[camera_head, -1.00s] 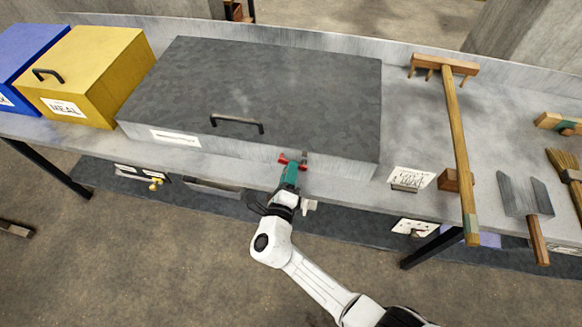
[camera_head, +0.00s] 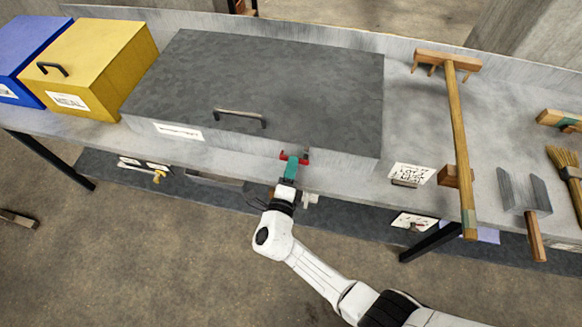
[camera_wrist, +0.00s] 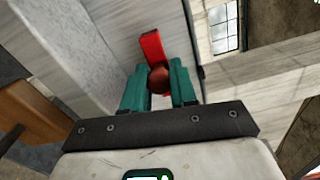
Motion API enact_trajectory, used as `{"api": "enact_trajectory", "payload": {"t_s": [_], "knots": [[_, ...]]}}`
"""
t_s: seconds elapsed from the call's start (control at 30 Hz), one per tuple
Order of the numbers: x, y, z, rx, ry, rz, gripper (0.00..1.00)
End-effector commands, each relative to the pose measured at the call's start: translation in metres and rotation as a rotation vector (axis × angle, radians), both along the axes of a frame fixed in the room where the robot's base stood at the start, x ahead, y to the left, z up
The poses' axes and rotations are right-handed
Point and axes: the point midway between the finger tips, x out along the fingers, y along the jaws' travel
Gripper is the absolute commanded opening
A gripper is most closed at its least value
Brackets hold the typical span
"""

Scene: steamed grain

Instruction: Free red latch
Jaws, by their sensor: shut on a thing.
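The red latch (camera_head: 290,155) sits on the front face of the large grey box (camera_head: 265,85), below its black handle. My gripper (camera_head: 293,168) reaches it from the front with its green fingers. In the wrist view the latch (camera_wrist: 151,46) is a flat red bar, with a dark red round part (camera_wrist: 159,79) between the two green fingertips. My gripper (camera_wrist: 159,86) is shut on that part of the latch. The fingers hide some of the latch in the head view.
A yellow box (camera_head: 95,65) and a blue box (camera_head: 30,55) stand at the left. At the right lie a wooden rake (camera_head: 457,140), a grey scoop (camera_head: 522,190) and a brush (camera_head: 568,170). A white card (camera_head: 411,173) stands near the bench's front edge.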

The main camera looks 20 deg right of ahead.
Motion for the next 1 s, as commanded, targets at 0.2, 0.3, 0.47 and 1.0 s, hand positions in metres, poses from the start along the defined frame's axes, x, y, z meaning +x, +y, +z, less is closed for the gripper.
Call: {"api": "enact_trajectory", "payload": {"t_s": [0.2, 0.3, 0.47, 1.0], "knots": [[0.000, 0.003, -0.003, 0.003, 0.006, 0.010, 0.45], [0.000, 0.002, -0.002, 0.003, 0.005, 0.007, 0.50], [0.000, 0.001, -0.002, 0.003, 0.004, 0.005, 0.50], [-0.062, 0.048, -0.003, 0.003, 0.004, 0.011, 0.50]]}}
